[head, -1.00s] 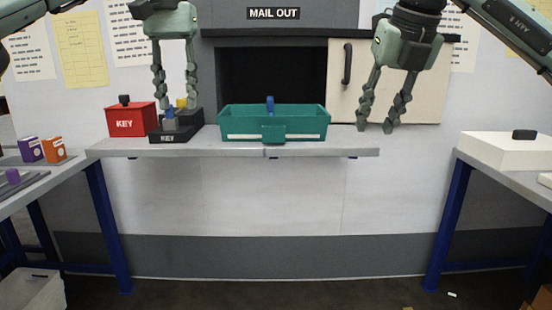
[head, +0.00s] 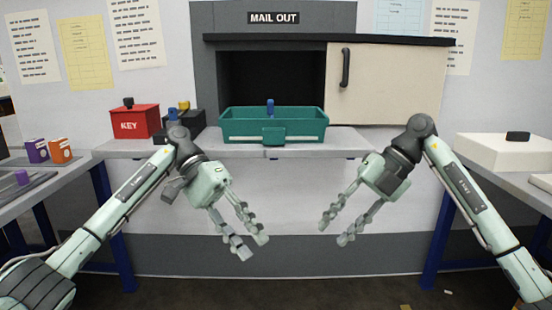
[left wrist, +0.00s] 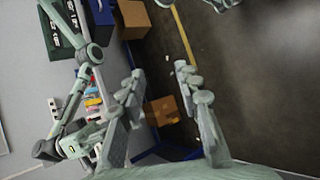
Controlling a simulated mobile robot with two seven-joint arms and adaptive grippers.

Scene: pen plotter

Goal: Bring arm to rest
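My left gripper (head: 248,240) hangs low in front of the shelf, its fingers apart with nothing between them. The left wrist view also shows its open fingers (left wrist: 158,85) against the dark floor. My right gripper (head: 336,230) mirrors it on the right, pointing down and inward, with its fingers apart and empty. Both grippers are clear of the shelf and of each other. A teal tray (head: 240,127) with a blue knob sits on the shelf (head: 320,142) before the mail-out opening (head: 270,75).
A red KEY box (head: 128,122) and a dark key stand (head: 192,122), partly hidden by my left arm, are on the shelf's left. The cream door (head: 395,90) covers the opening's right side. Side tables flank the shelf, with a white box (head: 495,153) at right.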

